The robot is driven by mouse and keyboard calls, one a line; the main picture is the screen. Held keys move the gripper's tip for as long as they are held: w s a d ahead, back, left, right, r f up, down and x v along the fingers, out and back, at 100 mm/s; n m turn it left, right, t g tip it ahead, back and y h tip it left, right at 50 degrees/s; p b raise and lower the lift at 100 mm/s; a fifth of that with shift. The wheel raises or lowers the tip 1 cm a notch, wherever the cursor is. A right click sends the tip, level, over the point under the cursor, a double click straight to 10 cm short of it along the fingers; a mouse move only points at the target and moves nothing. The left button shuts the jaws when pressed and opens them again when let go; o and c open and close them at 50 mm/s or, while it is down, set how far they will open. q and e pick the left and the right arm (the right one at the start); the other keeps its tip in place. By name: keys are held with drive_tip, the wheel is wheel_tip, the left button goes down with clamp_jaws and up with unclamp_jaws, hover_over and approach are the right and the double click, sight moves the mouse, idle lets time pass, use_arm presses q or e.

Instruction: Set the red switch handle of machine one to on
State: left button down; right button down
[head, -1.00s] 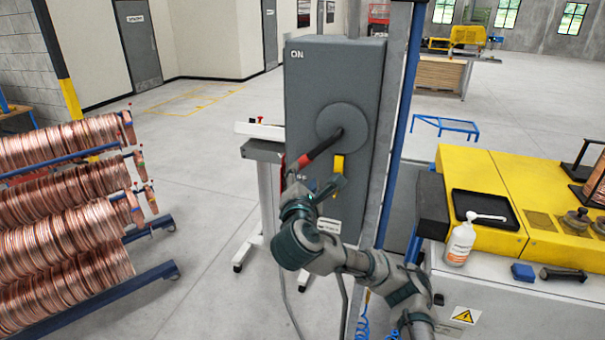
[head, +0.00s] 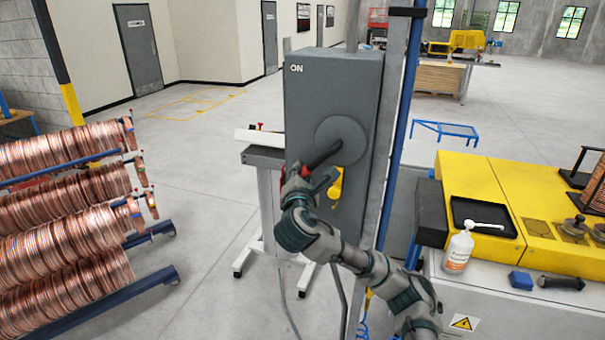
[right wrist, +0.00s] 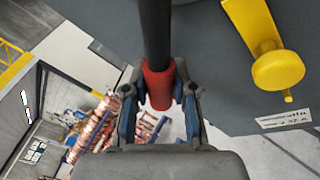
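The grey switch box (head: 330,90) of the machine stands in the middle of the head view, with "ON" at its upper left. Its dark lever (head: 324,153) slants down and left from a round hub. The red switch handle (right wrist: 159,88) is the lever's end and shows between the fingers in the right wrist view. My right gripper (right wrist: 159,95) has one finger on each side of the red grip, seemingly touching it; in the head view the gripper (head: 308,176) partly hides the handle. My left gripper is not in view.
A yellow part (head: 337,188) sticks out of the box just right of my right gripper. Racks of copper coils (head: 60,195) stand at left. A yellow-topped bench (head: 480,180) with a white bottle (head: 459,250) stands at right. Open floor lies behind.

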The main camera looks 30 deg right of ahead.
drive_tip(key=shift+d, duration=0.1)
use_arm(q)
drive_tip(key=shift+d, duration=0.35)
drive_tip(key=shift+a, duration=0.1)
